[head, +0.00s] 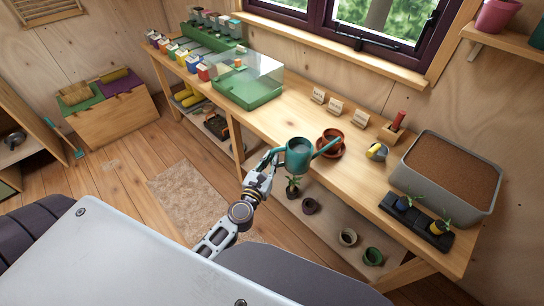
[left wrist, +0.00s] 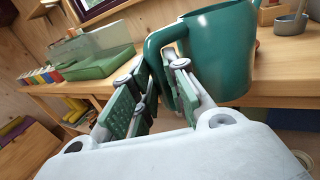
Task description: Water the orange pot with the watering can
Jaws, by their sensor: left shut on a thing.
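The teal watering can (head: 298,156) is at the front edge of the wooden bench, its spout pointing right toward the orange pot. My left gripper (head: 268,158) is shut on the can's handle at its left side. In the left wrist view the fingers (left wrist: 160,85) close around the handle of the can (left wrist: 222,50), which looks roughly upright. The orange pot (head: 332,136) stands on a saucer on the bench, just right of the can; the spout's end overlaps it in the head view. I cannot tell whether the can touches the bench. My right gripper is not in view.
A clear-lidded green tray (head: 248,90) stands on the bench to the left. Three small cards, a red-handled tool (head: 396,122) and a grey soil tub (head: 402,176) are to the right. Small pots (head: 348,237) stand on the shelf below. The bench between tray and can is clear.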

